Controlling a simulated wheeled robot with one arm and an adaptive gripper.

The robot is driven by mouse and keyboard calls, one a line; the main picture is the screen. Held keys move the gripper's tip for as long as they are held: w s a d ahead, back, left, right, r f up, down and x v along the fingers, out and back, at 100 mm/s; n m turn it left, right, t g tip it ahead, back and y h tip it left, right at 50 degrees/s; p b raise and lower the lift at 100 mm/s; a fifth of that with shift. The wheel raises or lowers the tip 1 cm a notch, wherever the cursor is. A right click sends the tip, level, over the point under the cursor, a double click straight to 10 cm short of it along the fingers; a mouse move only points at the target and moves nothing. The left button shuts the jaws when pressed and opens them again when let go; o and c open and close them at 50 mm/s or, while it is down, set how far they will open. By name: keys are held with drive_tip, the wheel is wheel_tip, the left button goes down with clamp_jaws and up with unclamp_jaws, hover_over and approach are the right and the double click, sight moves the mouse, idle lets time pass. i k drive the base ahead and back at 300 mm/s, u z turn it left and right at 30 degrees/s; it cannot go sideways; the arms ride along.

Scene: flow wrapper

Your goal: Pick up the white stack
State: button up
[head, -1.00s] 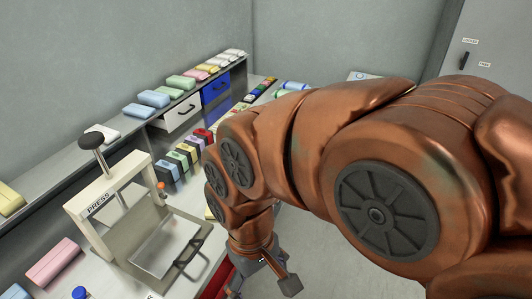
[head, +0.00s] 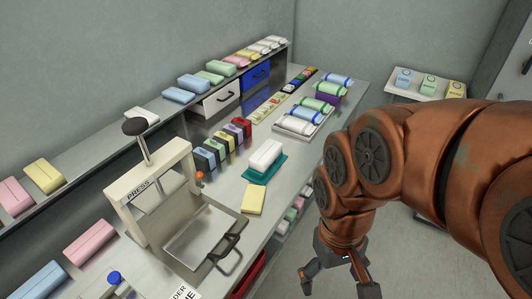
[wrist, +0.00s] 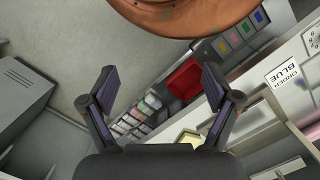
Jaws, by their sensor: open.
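The white stack (head: 265,154) sits on a teal tray (head: 262,174) on the counter, in the middle of the head view. It is a rounded white block, and it is fully in view there. My gripper (head: 337,287) is open and points down in front of the counter, to the right of and below the stack in the picture. In the wrist view my gripper (wrist: 158,88) has its two fingers spread with nothing held between them. I cannot make out the white stack in the wrist view.
A press (head: 150,200) with a metal plate stands left of the stack, and a yellow pad (head: 253,200) lies near it. Several coloured packs (head: 222,145) stand behind. A tray of rolls (head: 302,119) is farther back. Floor is free right of the counter.

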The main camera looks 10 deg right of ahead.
sight(261, 161)
drive_tip(key=z, duration=0.95)
drive_tip(key=i, duration=0.55)
drive_tip(key=u, duration=2.45)
